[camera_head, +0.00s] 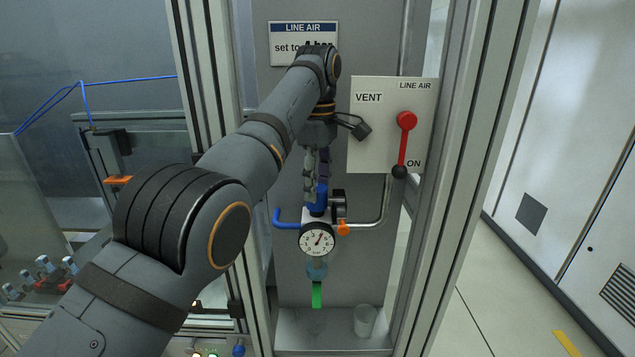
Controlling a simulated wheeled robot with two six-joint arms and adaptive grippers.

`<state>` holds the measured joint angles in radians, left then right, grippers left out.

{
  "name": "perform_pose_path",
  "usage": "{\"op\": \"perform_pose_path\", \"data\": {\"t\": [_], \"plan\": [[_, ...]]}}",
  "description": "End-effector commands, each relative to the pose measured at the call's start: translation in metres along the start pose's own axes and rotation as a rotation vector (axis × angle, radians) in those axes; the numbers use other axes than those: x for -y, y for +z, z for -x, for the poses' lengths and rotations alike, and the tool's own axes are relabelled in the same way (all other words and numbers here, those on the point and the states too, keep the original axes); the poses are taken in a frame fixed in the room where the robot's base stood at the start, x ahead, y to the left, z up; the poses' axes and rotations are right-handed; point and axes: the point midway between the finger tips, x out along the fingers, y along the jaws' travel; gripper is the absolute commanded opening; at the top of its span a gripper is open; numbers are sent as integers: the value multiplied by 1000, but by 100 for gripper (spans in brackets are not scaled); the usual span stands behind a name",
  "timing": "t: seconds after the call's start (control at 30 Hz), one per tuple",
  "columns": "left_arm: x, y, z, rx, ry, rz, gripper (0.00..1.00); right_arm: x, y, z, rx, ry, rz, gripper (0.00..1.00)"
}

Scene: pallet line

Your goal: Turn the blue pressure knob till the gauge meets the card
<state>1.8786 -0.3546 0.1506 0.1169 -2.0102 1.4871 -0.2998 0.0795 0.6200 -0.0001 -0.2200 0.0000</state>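The blue pressure knob (319,202) stands on top of the air regulator on the grey panel. My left gripper (316,190) points down right above it, its fingertips at the knob's top; whether they grip it I cannot tell. The round white gauge (317,239) faces me below the knob, its needle pointing up and slightly right; its small numbers are hard to read. The card (303,43) reads "LINE AIR, set to", and its number is partly hidden by my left arm. My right gripper is not in view.
A white valve plate (365,152) with a red lever (405,142) at ON stands right of my gripper. A blue pipe (284,221) and a clear cup (364,320) are near the regulator. Aluminium posts (462,180) border the panel.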

Motion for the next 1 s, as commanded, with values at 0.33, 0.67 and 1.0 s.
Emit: {"op": "perform_pose_path", "data": {"t": [0.33, 0.67, 1.0], "plan": [[0, 0, 1, -1, 1, -1, 63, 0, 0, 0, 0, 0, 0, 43], [0, 0, 1, -1, 2, -29, 63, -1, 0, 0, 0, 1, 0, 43], [1, 0, 1, -2, 2, -536, 63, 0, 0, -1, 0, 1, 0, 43]]}}
